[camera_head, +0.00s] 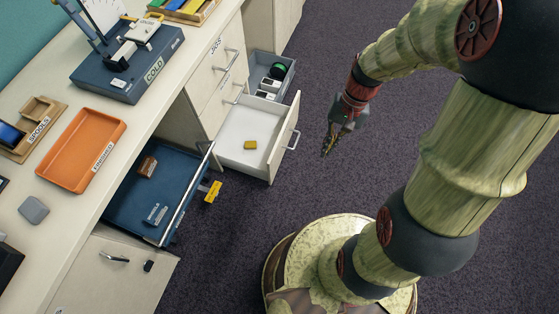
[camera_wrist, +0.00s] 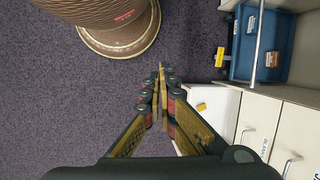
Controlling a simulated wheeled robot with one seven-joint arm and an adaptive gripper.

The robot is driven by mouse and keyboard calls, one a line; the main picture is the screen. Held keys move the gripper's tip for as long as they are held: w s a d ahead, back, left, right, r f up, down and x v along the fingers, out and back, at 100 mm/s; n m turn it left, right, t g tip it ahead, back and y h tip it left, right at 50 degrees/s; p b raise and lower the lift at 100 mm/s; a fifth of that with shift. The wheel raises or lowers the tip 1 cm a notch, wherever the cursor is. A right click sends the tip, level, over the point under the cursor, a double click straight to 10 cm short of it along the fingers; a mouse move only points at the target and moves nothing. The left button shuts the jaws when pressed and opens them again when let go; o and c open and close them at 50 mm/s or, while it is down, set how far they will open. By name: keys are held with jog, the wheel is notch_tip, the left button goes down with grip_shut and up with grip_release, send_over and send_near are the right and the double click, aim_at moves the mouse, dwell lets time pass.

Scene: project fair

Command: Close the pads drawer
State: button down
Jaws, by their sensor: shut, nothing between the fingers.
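A grey drawer (camera_head: 285,88) behind holds dark and white items. My gripper (camera_head: 326,152) is shut and empty, to the right of the white drawer's front, apart from it.
A cabinet door (camera_head: 110,270) is below. Carpet to the right of the drawers is clear.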

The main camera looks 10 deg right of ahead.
jog(key=w+a+f+m+y, duration=0.1)
jog(key=f+m+y, duration=0.1)
jog(key=f, duration=0.4)
jog(key=w+a+f+m+y+p, duration=0.1)
jog(key=w+f+m, duration=0.1)
jog(key=f, duration=0.4)
jog(key=w+a+f+m+y, duration=0.1)
jog(key=f+m+y, duration=0.15)
jog(key=f, duration=0.35)
jog(key=m+t+b, duration=0.3)
jog(key=m+t, duration=0.4)
jog(key=m, duration=0.6)
send_near(272, 162)
notch_tip(272, 162, down, 3)
jog(key=shift+w+a+b, duration=0.2)
jog(key=shift+w+a, duration=0.3)
jog(key=shift+a, duration=0.25)
jog(key=shift+w+a+b, duration=0.2)
jog(key=shift+w+a, duration=0.25)
jog(key=shift+a, duration=0.35)
